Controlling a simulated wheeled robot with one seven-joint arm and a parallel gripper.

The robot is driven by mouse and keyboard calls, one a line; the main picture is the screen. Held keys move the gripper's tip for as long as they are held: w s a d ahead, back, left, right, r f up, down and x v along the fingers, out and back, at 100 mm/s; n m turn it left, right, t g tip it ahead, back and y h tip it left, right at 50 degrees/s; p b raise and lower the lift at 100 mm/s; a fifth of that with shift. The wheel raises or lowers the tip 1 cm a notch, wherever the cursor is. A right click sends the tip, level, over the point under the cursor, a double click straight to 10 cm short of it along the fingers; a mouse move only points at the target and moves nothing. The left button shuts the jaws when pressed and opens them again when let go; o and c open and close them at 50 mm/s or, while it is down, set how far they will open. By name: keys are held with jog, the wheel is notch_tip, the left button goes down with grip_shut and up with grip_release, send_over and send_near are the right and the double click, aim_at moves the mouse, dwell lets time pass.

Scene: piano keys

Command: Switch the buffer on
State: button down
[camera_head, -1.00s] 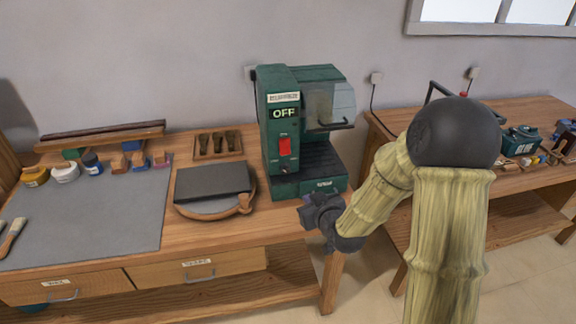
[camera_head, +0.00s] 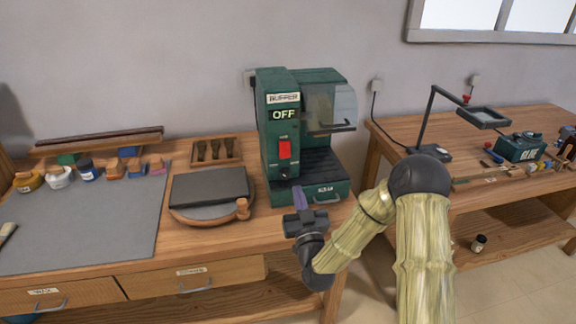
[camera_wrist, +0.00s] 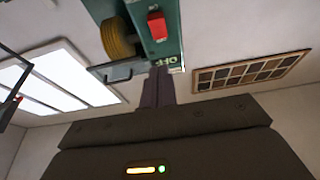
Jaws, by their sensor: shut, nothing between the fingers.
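The buffer is a green machine (camera_head: 274,160) at the back of the left bench, with a sign reading OFF (camera_head: 284,114). A red switch (camera_head: 284,149) is on its front face below the sign, with a dark knob under it. The wrist view shows the red switch (camera_wrist: 157,26) upside down, near a yellow-brown wheel (camera_wrist: 118,38). My gripper (camera_head: 299,194) is shut and empty, its purplish fingers pointing up. In the head view it is in front of the buffer, lower than the switch. In the wrist view the fingertips (camera_wrist: 158,72) appear beside the OFF sign; contact cannot be told.
A clear guard (camera_head: 331,107) covers the buffer's right side. A dark slab on a round wooden board (camera_head: 242,211) lies left of it, with a small rack (camera_head: 216,151) behind. A second bench (camera_head: 470,190) with a lamp (camera_head: 428,120) stands to the right.

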jog(key=shift+w, duration=0.1)
jog(key=p, duration=0.2)
send_near(285, 152)
notch_tip(285, 152, up, 4)
jog(key=w, duration=0.3)
jog(key=w+a+f, duration=0.1)
jog(key=shift+w+a+f+p, duration=0.1)
jog(key=shift+w+f+p, duration=0.2)
jog(key=shift+p, duration=0.1)
jog(key=shift+w+a+f, duration=0.15)
jog(key=shift+w+f, duration=0.05)
jog(key=shift+w, duration=0.15)
